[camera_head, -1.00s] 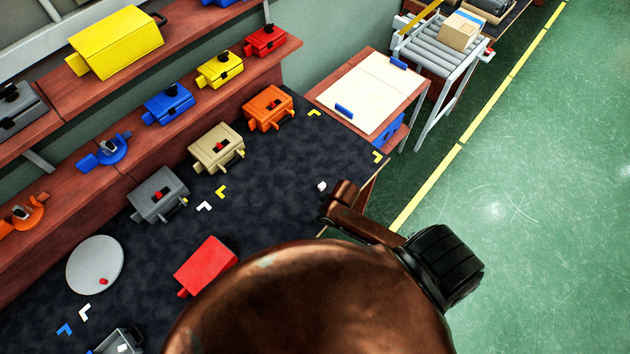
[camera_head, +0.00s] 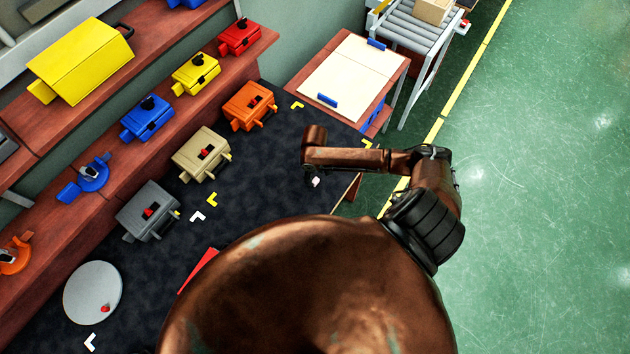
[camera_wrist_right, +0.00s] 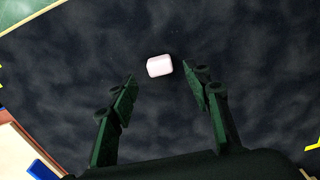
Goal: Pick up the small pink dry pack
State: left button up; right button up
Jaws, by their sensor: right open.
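The small pink dry pack (camera_wrist_right: 160,66) is a pale pink rounded block lying on the dark mat, in the upper middle of the right wrist view. In the head view it is a tiny pale spot (camera_head: 316,182) just below the end of my right arm. My right gripper (camera_wrist_right: 159,74) is open and empty. Its two dark green fingers point toward the pack, one on each side of the line to it, with the pack around or just beyond the fingertips. I cannot tell the height left above the mat. My left gripper is not in view.
The dark mat (camera_head: 270,185) is clear around the pack. Valve-like boxes, orange (camera_head: 250,106), tan (camera_head: 201,153) and grey (camera_head: 148,211), stand along its left side. A round white plate (camera_head: 93,293) lies lower left. A cream-topped side table (camera_head: 352,78) stands beyond.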

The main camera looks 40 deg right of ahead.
aim_at(315, 180)
jog(key=f, duration=0.2)
jog(key=shift+s+f, duration=0.2)
jog(key=shift+f, duration=0.6)
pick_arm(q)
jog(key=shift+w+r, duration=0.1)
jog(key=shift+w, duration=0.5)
pick_arm(e)
jog(key=c, duration=0.9)
